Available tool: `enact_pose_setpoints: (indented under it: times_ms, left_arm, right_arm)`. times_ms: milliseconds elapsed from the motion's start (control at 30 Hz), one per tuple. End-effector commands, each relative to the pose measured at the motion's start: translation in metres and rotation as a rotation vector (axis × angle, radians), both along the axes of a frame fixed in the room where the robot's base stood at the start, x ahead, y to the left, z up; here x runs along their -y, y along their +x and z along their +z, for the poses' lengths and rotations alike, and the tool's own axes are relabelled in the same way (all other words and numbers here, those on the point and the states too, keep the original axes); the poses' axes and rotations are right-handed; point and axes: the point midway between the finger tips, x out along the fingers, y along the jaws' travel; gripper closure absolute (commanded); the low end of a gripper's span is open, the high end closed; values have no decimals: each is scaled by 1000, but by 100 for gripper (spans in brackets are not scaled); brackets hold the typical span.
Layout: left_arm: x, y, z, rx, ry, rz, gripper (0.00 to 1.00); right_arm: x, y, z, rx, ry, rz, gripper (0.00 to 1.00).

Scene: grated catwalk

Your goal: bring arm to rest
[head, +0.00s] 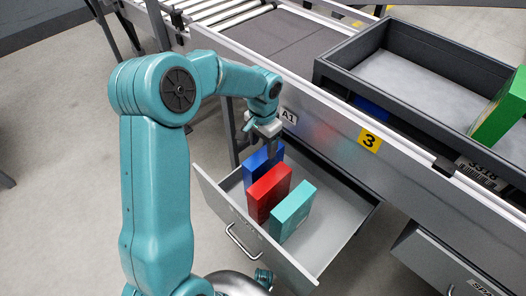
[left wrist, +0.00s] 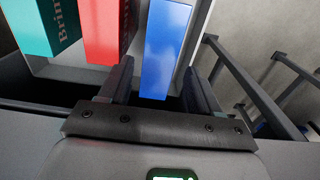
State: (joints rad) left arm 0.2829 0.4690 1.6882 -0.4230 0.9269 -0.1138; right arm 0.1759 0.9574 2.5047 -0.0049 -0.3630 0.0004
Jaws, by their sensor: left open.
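My left arm comes in from the left in the head view and reaches over an open drawer (head: 335,238). My left gripper (head: 265,138) is open, right at the upper end of a blue box (head: 258,172) standing in the drawer. In the left wrist view, the blue box (left wrist: 165,50) shows between the two spread fingers (left wrist: 158,82), with a gap on each side. A red box (head: 268,190) and a teal box (head: 293,212) stand beside it. The red box (left wrist: 108,28) and the lettered teal box (left wrist: 50,25) also show in the left wrist view. My right gripper does not show.
A conveyor table (head: 300,95) with a label "A1" runs above the drawer. A grey tray (head: 440,45) marked near "3" sits on it, with a green box (head: 502,108) at the right. Another drawer (head: 445,262) is at lower right. Open floor (head: 60,200) lies left.

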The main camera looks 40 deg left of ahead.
Motion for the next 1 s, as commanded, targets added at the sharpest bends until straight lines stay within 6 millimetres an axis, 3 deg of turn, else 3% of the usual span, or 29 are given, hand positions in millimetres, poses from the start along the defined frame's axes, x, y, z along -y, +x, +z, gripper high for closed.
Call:
enact_pose_setpoints:
  times_ms: [33, 200, 1000]
  left_arm:
    - [0, 1, 11, 3, 1, 0, 37]
    - [0, 0, 24, 1, 1, -1, 37]
    - [0, -1, 25, 0, 0, -1, 37]
  right_arm:
    - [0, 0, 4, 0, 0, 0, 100]
    - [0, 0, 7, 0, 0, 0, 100]
    - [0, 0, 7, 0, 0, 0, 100]
